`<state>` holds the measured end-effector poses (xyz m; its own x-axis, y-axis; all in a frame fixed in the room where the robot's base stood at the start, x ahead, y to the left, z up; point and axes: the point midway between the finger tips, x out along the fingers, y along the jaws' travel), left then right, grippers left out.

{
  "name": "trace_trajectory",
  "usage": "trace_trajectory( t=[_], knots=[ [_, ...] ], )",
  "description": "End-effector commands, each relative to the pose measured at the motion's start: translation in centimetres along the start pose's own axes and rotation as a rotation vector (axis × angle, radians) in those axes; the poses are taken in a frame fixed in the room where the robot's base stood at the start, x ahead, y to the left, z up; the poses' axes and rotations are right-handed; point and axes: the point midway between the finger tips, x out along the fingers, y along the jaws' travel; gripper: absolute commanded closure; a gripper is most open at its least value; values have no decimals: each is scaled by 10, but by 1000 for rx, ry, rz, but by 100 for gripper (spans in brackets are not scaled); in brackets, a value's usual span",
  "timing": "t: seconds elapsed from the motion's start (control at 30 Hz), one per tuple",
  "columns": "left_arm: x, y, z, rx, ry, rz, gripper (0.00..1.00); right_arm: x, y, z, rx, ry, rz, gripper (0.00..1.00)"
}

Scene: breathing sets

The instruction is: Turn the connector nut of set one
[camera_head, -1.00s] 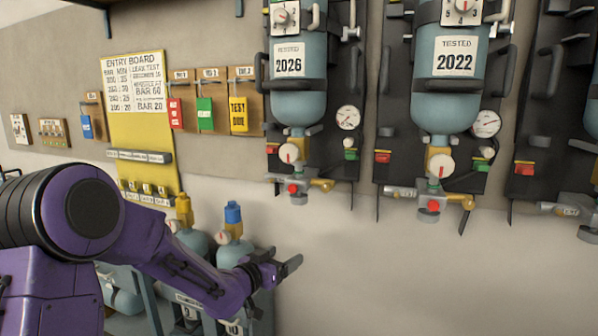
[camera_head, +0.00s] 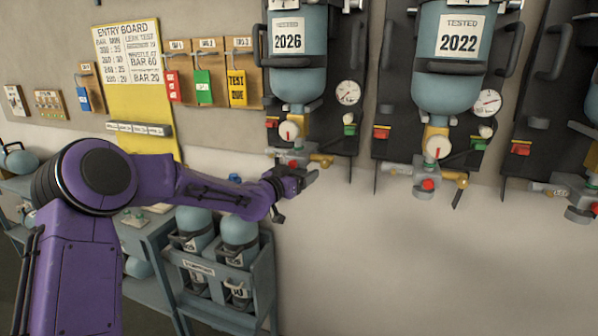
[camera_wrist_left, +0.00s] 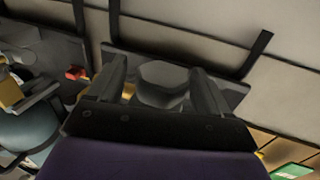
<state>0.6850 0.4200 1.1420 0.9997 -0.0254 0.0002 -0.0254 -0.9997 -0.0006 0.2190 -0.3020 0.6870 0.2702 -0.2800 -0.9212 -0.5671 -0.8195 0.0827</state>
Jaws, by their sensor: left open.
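The leftmost wall set holds a teal cylinder (camera_head: 298,82) labelled 2026. Below its white dial (camera_head: 288,131) is a grey fitting with a brass end (camera_head: 322,162). My left gripper (camera_head: 312,177) is just below this fitting in the head view, its arm coming in from the left. In the left wrist view a grey faceted piece (camera_wrist_left: 163,80) shows between the spread fingers, with a bit of yellow beside it. It may be the connector nut; I cannot tell if the fingers touch it. My right gripper is out of view.
A second set with a cylinder (camera_head: 452,75) labelled 2022 hangs to the right, and a third is partly in view. A blue-grey rack (camera_head: 224,287) with cylinders stands below my left arm. The wall at lower right is clear.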

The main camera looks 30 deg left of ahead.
Motion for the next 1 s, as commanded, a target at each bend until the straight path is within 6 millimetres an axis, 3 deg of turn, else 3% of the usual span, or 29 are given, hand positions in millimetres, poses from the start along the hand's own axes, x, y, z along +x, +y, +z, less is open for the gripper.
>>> trace_trajectory(
  t=[0.17, 0.33, 0.67, 1.0],
  knots=[
    [0, 0, 0, 0, 0, 0, 21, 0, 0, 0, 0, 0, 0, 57],
    [0, 0, 0, 0, 0, 0, 73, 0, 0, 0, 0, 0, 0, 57],
    [0, 1, 1, 3, -2, -29, 73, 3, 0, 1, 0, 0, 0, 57],
    [0, 3, 0, 8, -1, -238, 72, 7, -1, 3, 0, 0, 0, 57]
  ],
)
